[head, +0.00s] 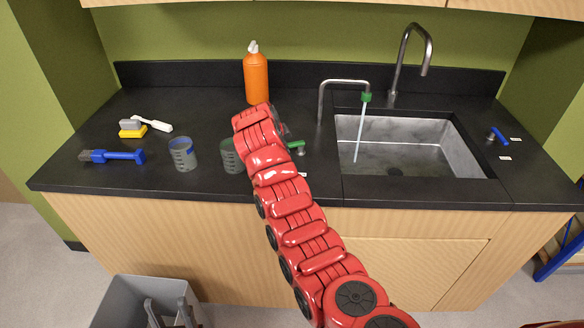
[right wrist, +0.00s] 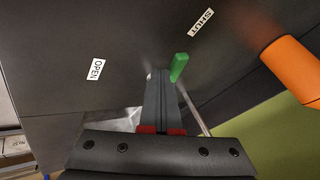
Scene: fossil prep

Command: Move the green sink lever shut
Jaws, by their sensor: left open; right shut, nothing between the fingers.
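The green lever (head: 296,145) stands on the black counter left of the sink, partly hidden by my right arm in the head view. In the right wrist view the green lever (right wrist: 179,68) is just right of the tips of my right gripper (right wrist: 160,78). That gripper is shut and empty; I cannot tell whether it touches the lever. An OPEN label (right wrist: 95,69) is to the left and a SHUT label (right wrist: 201,22) to the upper right. Water runs from the green-tipped tap (head: 366,97) into the sink (head: 345,120). My left gripper (head: 170,312) is open and empty, low in front of the cabinet.
An orange bottle (head: 256,80) stands behind the lever. Two grey cups (head: 182,155) (head: 232,158), a blue-handled brush (head: 120,156), a yellow brush (head: 132,130) and a white brush (head: 152,123) are to the left. A blue lever (head: 500,136) is right of the sink. A grey bin (head: 120,290) is below.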

